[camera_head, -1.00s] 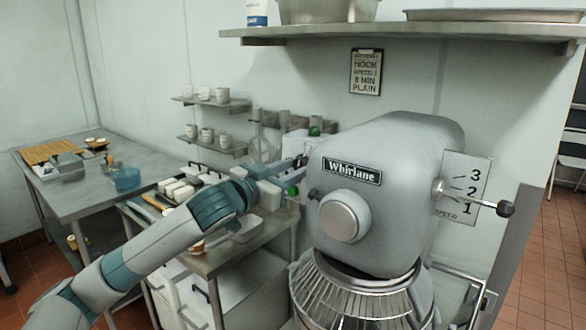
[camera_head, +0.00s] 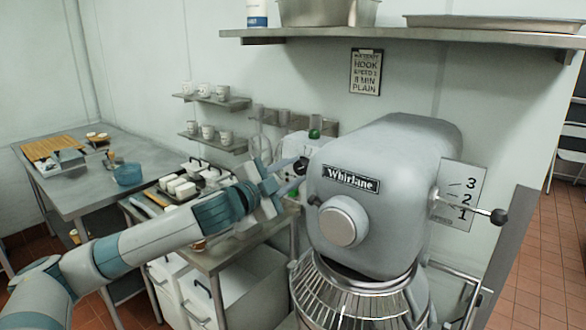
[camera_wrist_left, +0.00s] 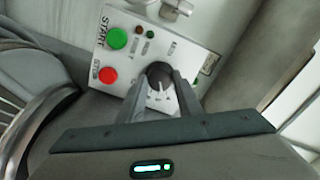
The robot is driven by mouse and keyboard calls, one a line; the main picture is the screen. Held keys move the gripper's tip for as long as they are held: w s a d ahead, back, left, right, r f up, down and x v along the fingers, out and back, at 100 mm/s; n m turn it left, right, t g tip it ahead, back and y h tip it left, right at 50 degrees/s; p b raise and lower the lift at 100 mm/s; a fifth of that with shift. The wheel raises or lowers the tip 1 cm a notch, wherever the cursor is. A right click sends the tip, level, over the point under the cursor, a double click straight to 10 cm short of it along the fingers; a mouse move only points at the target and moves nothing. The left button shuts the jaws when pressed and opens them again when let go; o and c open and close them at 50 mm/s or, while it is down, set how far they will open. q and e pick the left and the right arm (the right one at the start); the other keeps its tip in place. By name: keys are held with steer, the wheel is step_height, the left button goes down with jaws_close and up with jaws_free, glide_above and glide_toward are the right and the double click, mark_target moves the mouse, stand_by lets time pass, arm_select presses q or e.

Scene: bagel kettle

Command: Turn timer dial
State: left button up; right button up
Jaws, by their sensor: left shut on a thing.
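The timer dial (camera_wrist_left: 160,74) is a round black knob on a pale control panel (camera_wrist_left: 140,55) in the left wrist view. My left gripper (camera_wrist_left: 165,88) has one finger on each side of the dial and is shut on it. The fingers cover part of the dial and the marks below it. In the head view, my left gripper (camera_head: 288,177) reaches the left side of the big grey mixer (camera_head: 385,165). The panel's face is mostly hidden there. My right gripper is not in view.
A green START button (camera_wrist_left: 117,38) and a red STOP button (camera_wrist_left: 108,75) sit close to the left of the dial. The wire bowl guard (camera_head: 350,295) is below the mixer head. A speed lever (camera_head: 497,216) sticks out at right. A side table (camera_head: 225,255) stands behind my left arm.

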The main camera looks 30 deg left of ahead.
arm_select(q)
steer(key=shift+m+p, duration=0.35)
steer(key=shift+m, duration=0.95)
steer(key=o, duration=1.1)
steer(key=shift+c, duration=0.2)
steer(key=shift+s, duration=0.1)
